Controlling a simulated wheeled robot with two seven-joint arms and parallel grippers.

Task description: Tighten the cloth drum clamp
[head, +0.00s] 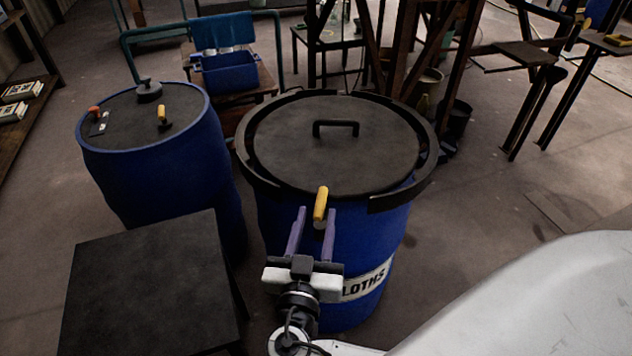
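The blue cloth drum (386,235) stands upright in the middle, with a white label ending in "LOTHS" low on its front. Its dark lid (290,135) has a black handle (335,129) on top. A black clamp band (249,162) runs around the rim, with a gap visible at the front right. A yellow lever (321,203) sticks up at the drum's front rim. My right gripper (316,212) is open in front of the drum, its purple fingers on either side of the lever's lower end. I cannot tell whether they touch it. My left gripper is out of view.
Another blue drum (165,175) with a yellow lever and a red knob on top stands at the left. A dark square-topped stand (145,285) is at the front left. A blue bin (230,72) and metal frames are behind. Floor is open at the right.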

